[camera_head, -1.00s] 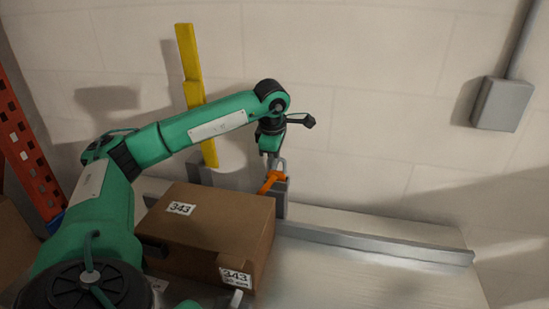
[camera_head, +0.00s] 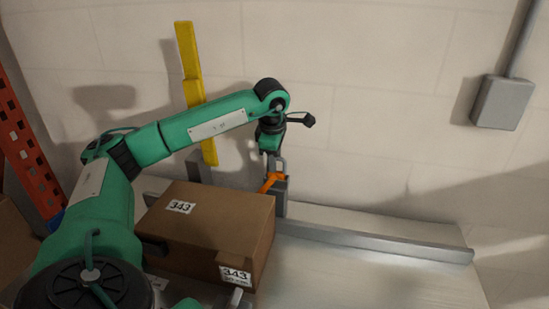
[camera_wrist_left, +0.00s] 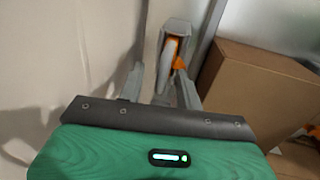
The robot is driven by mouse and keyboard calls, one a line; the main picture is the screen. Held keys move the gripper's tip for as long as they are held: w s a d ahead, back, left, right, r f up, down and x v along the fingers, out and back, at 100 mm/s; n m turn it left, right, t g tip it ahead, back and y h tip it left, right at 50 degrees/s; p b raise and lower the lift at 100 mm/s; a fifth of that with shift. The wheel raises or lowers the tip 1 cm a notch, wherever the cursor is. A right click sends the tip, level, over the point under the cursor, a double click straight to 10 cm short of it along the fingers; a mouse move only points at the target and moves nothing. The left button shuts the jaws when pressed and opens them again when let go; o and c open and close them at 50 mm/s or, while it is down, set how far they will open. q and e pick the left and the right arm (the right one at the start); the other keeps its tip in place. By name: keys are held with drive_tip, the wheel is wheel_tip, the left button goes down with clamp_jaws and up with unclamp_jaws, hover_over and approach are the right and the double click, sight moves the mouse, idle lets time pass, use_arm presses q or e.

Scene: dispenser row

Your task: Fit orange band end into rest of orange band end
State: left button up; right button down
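The orange band end (camera_head: 273,180) shows at the grey upright bracket (camera_head: 281,195), just behind the box's far right corner. In the left wrist view an orange piece (camera_wrist_left: 179,63) sits beside a pale upright part under a grey cap (camera_wrist_left: 176,27). My left gripper (camera_head: 271,164) points down over the orange piece. In the left wrist view its two fingers (camera_wrist_left: 161,88) stand apart, with the pale part between or just beyond them; I see no clear grip. Whether the band end is seated in its rest is too small to tell. My right gripper is not visible.
A brown box (camera_head: 214,225) labelled 343 stands left of the bracket, close to my left arm. A grey rail (camera_head: 375,243) runs right along the pale surface. A yellow strip (camera_head: 191,70) stands behind. The surface right of the box is clear.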

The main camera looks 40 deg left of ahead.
use_arm(q)
drive_tip(key=shift+r, duration=0.1)
